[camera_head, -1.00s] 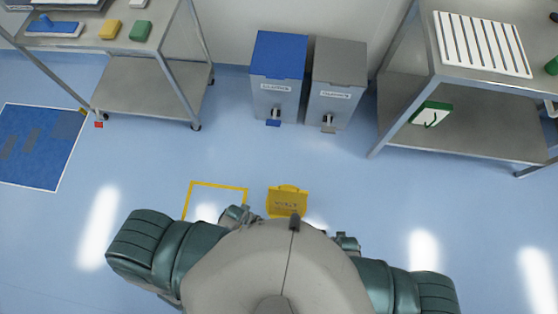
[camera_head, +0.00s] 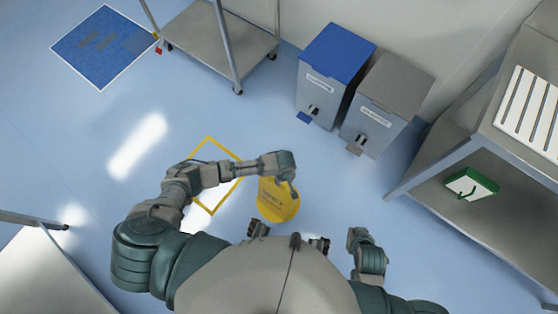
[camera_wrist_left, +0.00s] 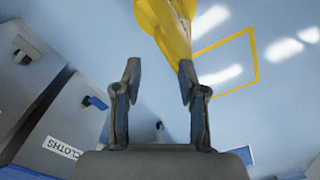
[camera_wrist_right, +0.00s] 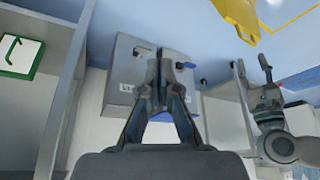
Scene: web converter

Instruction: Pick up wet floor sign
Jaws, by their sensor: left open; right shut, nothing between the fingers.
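The yellow wet floor sign (camera_head: 278,203) stands on the blue floor just in front of my body. It also shows at the top of the left wrist view (camera_wrist_left: 168,25) and the right wrist view (camera_wrist_right: 238,14). My left gripper (camera_head: 291,182) is at the sign's upper right side in the head view. In the left wrist view its fingers (camera_wrist_left: 159,77) are open, with the sign beyond the tips and nothing between them. I cannot tell whether a finger touches it. My right gripper (camera_head: 358,238) is right of the sign, apart from it; its fingers (camera_wrist_right: 166,60) are shut and empty.
Yellow tape (camera_head: 225,197) outlines a square on the floor left of the sign. A blue-lidded bin (camera_head: 330,83) and a grey bin (camera_head: 384,105) stand beyond. A metal rack (camera_head: 455,215) is at right, a trolley (camera_head: 222,45) at the back. A pale table (camera_head: 45,275) is at lower left.

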